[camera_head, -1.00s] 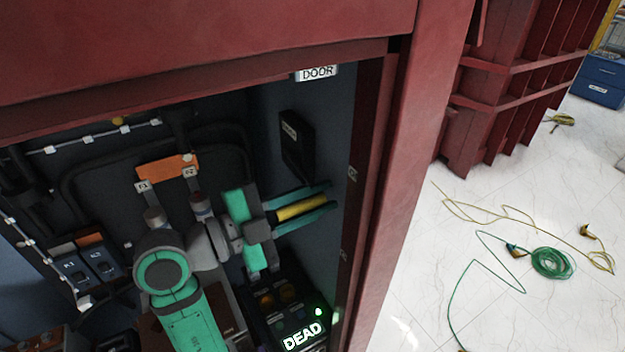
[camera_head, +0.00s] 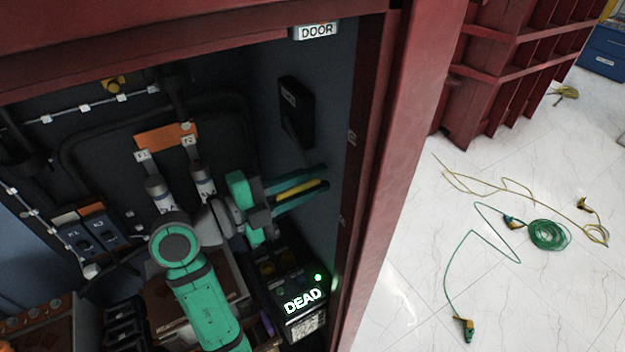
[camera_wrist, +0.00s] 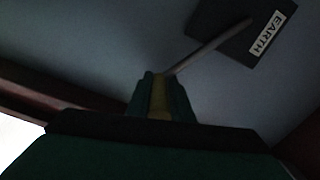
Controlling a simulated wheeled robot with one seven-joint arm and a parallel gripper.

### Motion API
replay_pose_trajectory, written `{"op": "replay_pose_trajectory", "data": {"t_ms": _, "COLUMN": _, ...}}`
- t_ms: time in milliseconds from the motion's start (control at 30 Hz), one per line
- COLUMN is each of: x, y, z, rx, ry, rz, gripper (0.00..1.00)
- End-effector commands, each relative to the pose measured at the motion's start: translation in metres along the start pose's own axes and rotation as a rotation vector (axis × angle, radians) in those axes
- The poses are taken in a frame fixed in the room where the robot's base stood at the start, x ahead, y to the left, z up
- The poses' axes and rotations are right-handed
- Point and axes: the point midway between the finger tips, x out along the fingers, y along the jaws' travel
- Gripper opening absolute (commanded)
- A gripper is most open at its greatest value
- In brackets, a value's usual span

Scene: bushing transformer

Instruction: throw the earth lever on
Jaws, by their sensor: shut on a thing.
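The earth switch is a black box (camera_head: 296,110) on the cabinet's right inner wall; its EARTH label (camera_wrist: 270,33) reads in the wrist view. A thin grey lever rod (camera_wrist: 208,47) slants from the box down to a yellow handle (camera_wrist: 160,98). My gripper (camera_head: 310,184) is below the box in the head view, its green fingers shut around the yellow handle (camera_head: 298,191). In the wrist view my gripper (camera_wrist: 162,90) has the handle between its two fingers. The rod is not clear in the head view.
A black unit with a lit DEAD sign (camera_head: 304,300) stands just below my gripper. Two bushings (camera_head: 203,180) under an orange plate (camera_head: 166,136) are left of it. The red door frame (camera_head: 365,180) is close on the right. Cables (camera_head: 548,235) lie on the floor outside.

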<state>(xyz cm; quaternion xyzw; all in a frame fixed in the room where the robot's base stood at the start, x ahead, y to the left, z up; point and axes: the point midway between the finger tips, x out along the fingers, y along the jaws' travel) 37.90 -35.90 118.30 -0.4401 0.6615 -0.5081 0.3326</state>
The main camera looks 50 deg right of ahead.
Motion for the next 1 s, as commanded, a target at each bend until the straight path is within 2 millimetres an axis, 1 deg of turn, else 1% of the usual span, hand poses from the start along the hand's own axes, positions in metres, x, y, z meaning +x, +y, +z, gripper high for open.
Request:
{"op": "replay_pose_trajectory", "data": {"t_ms": 33, "x": 0.000, "y": 0.006, "z": 0.007, "rx": -0.017, "ry": -0.012, "rz": 0.010, "gripper": 0.00}}
{"op": "replay_pose_trajectory", "data": {"t_ms": 200, "x": 0.000, "y": 0.007, "z": 0.007, "rx": -0.019, "ry": -0.012, "rz": 0.011, "gripper": 0.00}}
{"op": "replay_pose_trajectory", "data": {"t_ms": 233, "x": 0.000, "y": 0.007, "z": 0.007, "rx": -0.019, "ry": -0.012, "rz": 0.011, "gripper": 0.25}}
{"op": "replay_pose_trajectory", "data": {"t_ms": 267, "x": -0.001, "y": 0.007, "z": 0.007, "rx": -0.020, "ry": -0.013, "rz": 0.011, "gripper": 0.32}}
{"op": "replay_pose_trajectory", "data": {"t_ms": 300, "x": -0.001, "y": 0.007, "z": 0.007, "rx": -0.020, "ry": -0.013, "rz": 0.010, "gripper": 0.36}}
{"op": "replay_pose_trajectory", "data": {"t_ms": 667, "x": -0.004, "y": 0.004, "z": 0.007, "rx": -0.014, "ry": -0.015, "rz": 0.006, "gripper": 0.36}}
{"op": "replay_pose_trajectory", "data": {"t_ms": 767, "x": -0.013, "y": 0.004, "z": 0.007, "rx": -0.014, "ry": -0.016, "rz": 0.005, "gripper": 0.36}}
{"op": "replay_pose_trajectory", "data": {"t_ms": 867, "x": -0.029, "y": 0.003, "z": 0.007, "rx": -0.013, "ry": -0.018, "rz": 0.004, "gripper": 0.36}}
{"op": "replay_pose_trajectory", "data": {"t_ms": 1000, "x": -0.056, "y": 0.003, "z": 0.005, "rx": -0.012, "ry": -0.016, "rz": 0.004, "gripper": 0.36}}
